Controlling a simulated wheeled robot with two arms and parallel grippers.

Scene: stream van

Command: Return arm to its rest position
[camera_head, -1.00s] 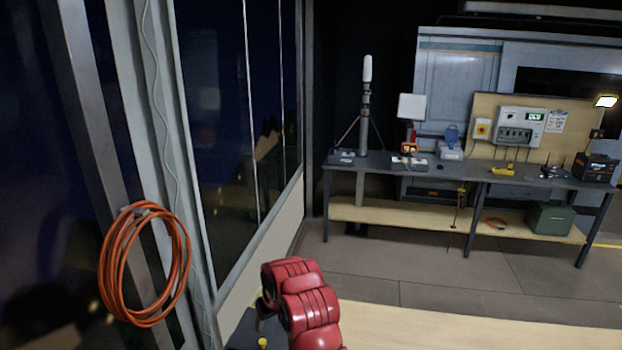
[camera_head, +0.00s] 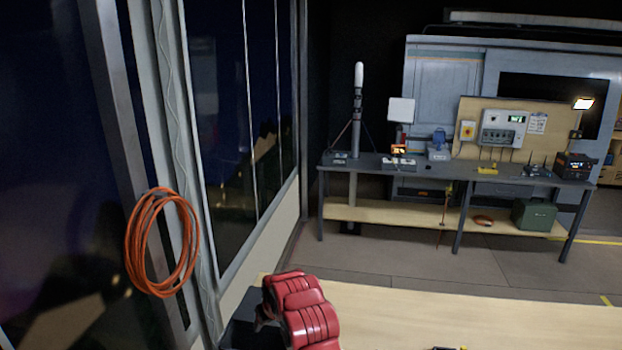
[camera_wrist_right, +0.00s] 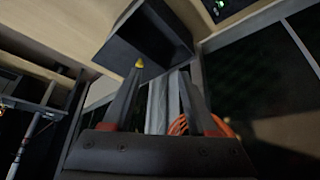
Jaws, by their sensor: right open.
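My right arm (camera_head: 303,312), in red housings, comes in at the bottom middle of the head view. Its dark gripper (camera_head: 264,318) is partly hidden beside the red links, at a dark box-like thing (camera_head: 238,332). In the right wrist view, the right gripper (camera_wrist_right: 160,75) has its two fingers apart, with nothing clearly held between them. A small yellow knob (camera_wrist_right: 139,63) shows at the left fingertip; I cannot tell whether they touch. A dark box (camera_wrist_right: 145,38) lies beyond the fingertips. My left gripper is not in view.
A pale wooden top (camera_head: 450,315) spreads across the bottom right, mostly clear. An orange cable coil (camera_head: 162,242) hangs on the left wall by the window. Beyond open floor (camera_head: 390,255) stands a workbench (camera_head: 470,180) with an antenna mast (camera_head: 358,110) and a green case (camera_head: 535,214).

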